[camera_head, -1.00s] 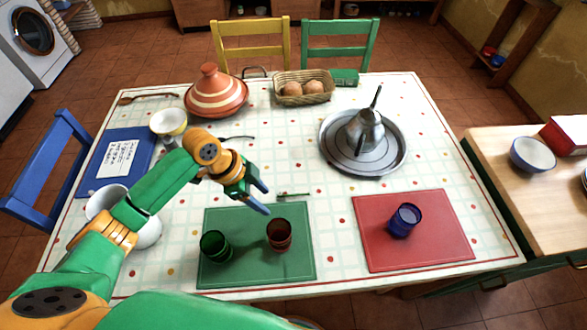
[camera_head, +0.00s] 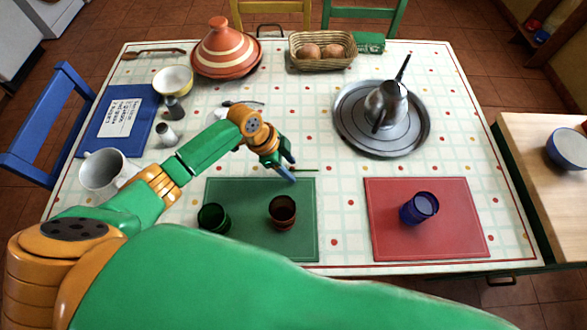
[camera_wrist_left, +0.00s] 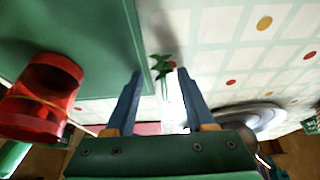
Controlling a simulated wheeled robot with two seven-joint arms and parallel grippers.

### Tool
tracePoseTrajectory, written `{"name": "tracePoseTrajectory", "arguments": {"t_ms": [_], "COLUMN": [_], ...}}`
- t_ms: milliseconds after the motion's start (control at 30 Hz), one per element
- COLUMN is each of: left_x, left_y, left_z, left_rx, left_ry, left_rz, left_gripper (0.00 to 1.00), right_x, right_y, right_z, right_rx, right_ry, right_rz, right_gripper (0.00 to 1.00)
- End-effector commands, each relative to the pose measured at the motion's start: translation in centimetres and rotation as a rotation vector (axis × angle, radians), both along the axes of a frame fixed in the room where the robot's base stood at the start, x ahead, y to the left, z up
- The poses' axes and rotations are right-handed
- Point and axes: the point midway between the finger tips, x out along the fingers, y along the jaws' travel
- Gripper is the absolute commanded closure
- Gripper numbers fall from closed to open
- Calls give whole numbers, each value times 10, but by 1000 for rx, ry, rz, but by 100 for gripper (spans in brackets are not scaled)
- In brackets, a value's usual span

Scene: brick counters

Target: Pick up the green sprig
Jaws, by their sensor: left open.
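The green sprig (camera_head: 304,170) lies on the checked tablecloth, just beyond the back edge of the green placemat (camera_head: 245,245). In the left wrist view the sprig (camera_wrist_left: 162,66) shows its leaves just past the fingertips, roughly midway between them. My left gripper (camera_head: 288,170) is open and empty, low over the table by the placemat's back edge. In the head view its fingers cover the sprig's left end. In the left wrist view the two blue fingers (camera_wrist_left: 160,80) stand apart; I cannot tell whether they touch the sprig. My right gripper is not in view.
A red-brown cup (camera_head: 283,212) and a green cup (camera_head: 213,218) stand on the green placemat, close to my left gripper. A blue cup (camera_head: 419,208) stands on the red placemat (camera_head: 465,235). A metal tray (camera_head: 345,130) with a teapot (camera_head: 387,103) is behind right.

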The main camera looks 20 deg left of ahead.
Motion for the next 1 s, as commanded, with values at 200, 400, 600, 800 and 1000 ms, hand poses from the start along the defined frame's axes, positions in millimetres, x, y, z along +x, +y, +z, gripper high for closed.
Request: {"name": "tracePoseTrajectory", "arguments": {"t_ms": [200, 400, 600, 800, 1000], "left_x": [-1, -1, -2, 0, -27], "left_y": [2, 2, 2, 2, 27], "left_z": [-3, -3, -3, 19, 73], "left_rx": [7, 8, 8, 7, 11], "left_ry": [3, 4, 5, -1, -2], "left_rz": [0, -1, 0, -1, -2], "left_gripper": [100, 100, 100, 100, 100], "right_x": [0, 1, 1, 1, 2], "right_y": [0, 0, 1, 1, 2], "right_z": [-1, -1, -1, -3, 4], "right_rx": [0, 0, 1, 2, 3], "right_ry": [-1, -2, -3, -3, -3], "right_rz": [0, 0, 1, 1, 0], "right_gripper": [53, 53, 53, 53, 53]}}
